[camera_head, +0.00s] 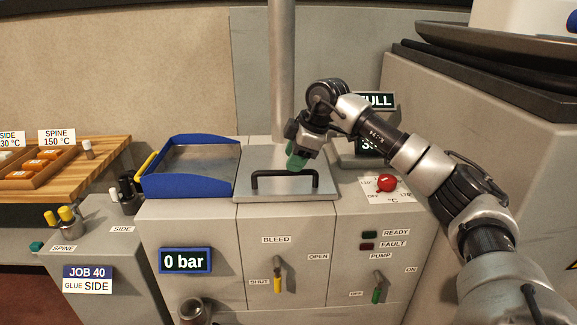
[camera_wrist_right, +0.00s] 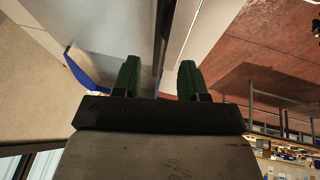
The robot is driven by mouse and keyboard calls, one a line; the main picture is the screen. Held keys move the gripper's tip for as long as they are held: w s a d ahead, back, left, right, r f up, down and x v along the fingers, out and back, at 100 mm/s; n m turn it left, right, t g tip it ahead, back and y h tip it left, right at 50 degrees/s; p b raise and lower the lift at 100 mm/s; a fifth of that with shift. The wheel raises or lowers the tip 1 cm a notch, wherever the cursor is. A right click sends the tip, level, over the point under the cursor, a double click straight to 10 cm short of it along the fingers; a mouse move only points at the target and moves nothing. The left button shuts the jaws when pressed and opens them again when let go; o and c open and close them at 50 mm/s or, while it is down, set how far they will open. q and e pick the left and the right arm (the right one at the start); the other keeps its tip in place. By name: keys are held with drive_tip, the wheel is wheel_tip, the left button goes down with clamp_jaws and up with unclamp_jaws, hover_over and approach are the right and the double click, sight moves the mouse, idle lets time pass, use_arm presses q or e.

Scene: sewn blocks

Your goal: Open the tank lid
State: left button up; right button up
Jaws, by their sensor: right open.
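The tank lid (camera_head: 255,194) is a flat grey metal plate on the cabinet top and looks shut. A black bar handle (camera_head: 270,174) stands along its front part. My right gripper (camera_head: 296,160) is over the lid, pointing down just behind or above the handle's right half. In the right wrist view its green fingers (camera_wrist_right: 160,72) are apart, and a dark bar (camera_wrist_right: 163,38), likely the handle, runs between them. I cannot tell whether the fingers touch it. My left gripper is out of view.
A blue-rimmed tray (camera_head: 188,187) sits left of the lid. A red knob (camera_head: 386,182) is on the right. Below are a "0 bar" display (camera_head: 185,260), a yellow bleed lever (camera_head: 278,281) and a green pump lever (camera_head: 377,292). A vertical pipe (camera_head: 281,70) rises behind the lid.

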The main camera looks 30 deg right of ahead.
drive_tip(key=shift+x, duration=1.85)
clamp_jaws()
